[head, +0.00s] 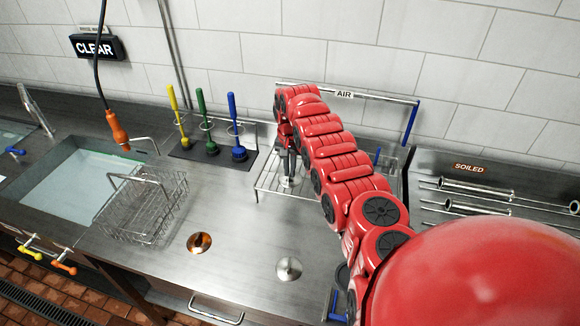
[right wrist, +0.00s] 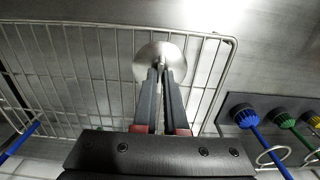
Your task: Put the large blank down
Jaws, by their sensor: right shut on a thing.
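My right gripper (head: 287,158) reaches over the wire rack (head: 262,189) at the back of the steel counter, fingers pointing down. It is shut on the stem of a round steel disc, the large blank (head: 286,182). In the right wrist view the blank (right wrist: 150,62) shows as a shiny disc at the fingertips (right wrist: 166,78), over the rack's wires near its side rim (right wrist: 226,70). I cannot tell whether the disc touches the wires. My left gripper is not in view.
Another steel disc with a knob (head: 289,268) and a copper-coloured round piece (head: 199,242) are on the front counter. A wire basket (head: 143,208) stands by the sink (head: 75,185). Yellow, green and blue brushes (head: 238,153) stand left of the rack. Pipes lie under the SOILED sign (head: 469,168).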

